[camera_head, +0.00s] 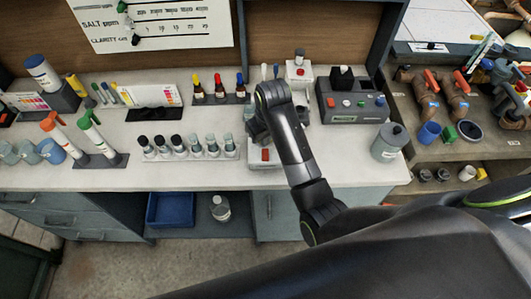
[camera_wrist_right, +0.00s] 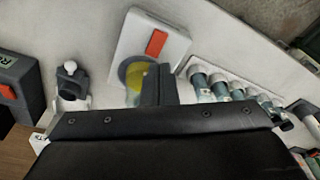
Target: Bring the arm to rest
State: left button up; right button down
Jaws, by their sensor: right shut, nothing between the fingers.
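My right arm reaches from the lower right over the white bench top (camera_head: 215,172). My right gripper (camera_head: 258,132) is at its end, partly hidden by the wrist in the head view. In the right wrist view the gripper fingers (camera_wrist_right: 158,86) are together with nothing between them. They are in front of a white device with a red switch (camera_wrist_right: 156,42), beside its round well holding something yellow (camera_wrist_right: 135,74). The device (camera_head: 265,158) also shows just below the gripper in the head view. I cannot tell whether the fingers touch it. My left gripper is not in view.
A row of small capped vials (camera_head: 187,147) stands just left of the device. Dropper bottles (camera_head: 219,90) stand behind. The bench's front strip is clear.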

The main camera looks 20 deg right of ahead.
dwell(0.5)
jog(key=s+d+m+t+h, duration=0.1)
jog(key=s+d, duration=0.4)
jog(key=s, duration=0.5)
jog(key=s+d+m, duration=0.1)
jog(key=s+d, duration=0.4)
jog(key=s, duration=0.4)
jog(key=s+d+m+t+h, duration=0.1)
jog(key=s+d, duration=0.4)
jog(key=s, duration=0.5)
notch_tip(320, 180, down, 36)
jog(key=d+g+b, duration=0.1)
jog(key=d+b, duration=0.1)
jog(key=b, duration=0.6)
jog(key=s+f+b, duration=0.3)
jog(key=s+f, duration=0.4)
jog(key=f, duration=0.3)
jog(key=s+a+f+g+b, duration=0.1)
jog(key=s+f+b, duration=0.2)
jog(key=s+f, duration=0.5)
notch_tip(320, 180, down, 2)
jog(key=shift+a+f+g+y, duration=0.1)
jog(key=shift+a+g+y, duration=0.2)
